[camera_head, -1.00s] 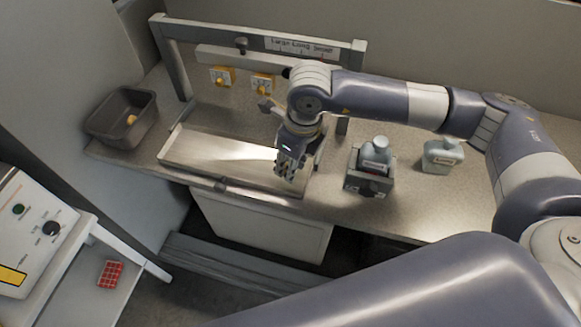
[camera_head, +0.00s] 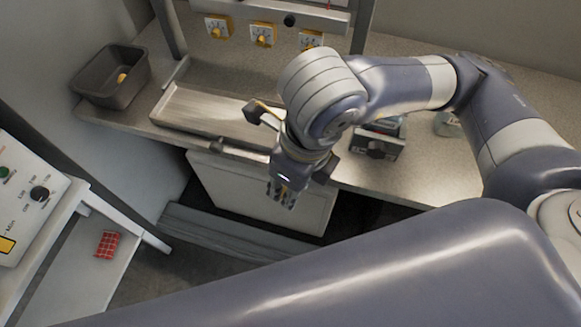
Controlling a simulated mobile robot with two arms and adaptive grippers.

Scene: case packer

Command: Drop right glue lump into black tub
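The black tub (camera_head: 85,92) stands at the left end of the counter. A small yellow glue lump (camera_head: 122,78) lies inside it. My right gripper (camera_head: 281,197) points down in front of the counter's front edge, to the right of and nearer than the tub. Its fingers look close together, but they are small and dark, so I cannot tell whether they are shut or hold anything. A small yellowish spot shows near the finger bases; I cannot tell what it is. No other glue lump is clearly visible. My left gripper is not in view.
A shallow metal tray (camera_head: 205,108) lies right of the tub, partly behind my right arm. Yellow dial units (camera_head: 262,35) are on the rail behind. A dark holder (camera_head: 372,147) and a pale bottle (camera_head: 447,124) stand on the right. A control box (camera_head: 35,190) is at left.

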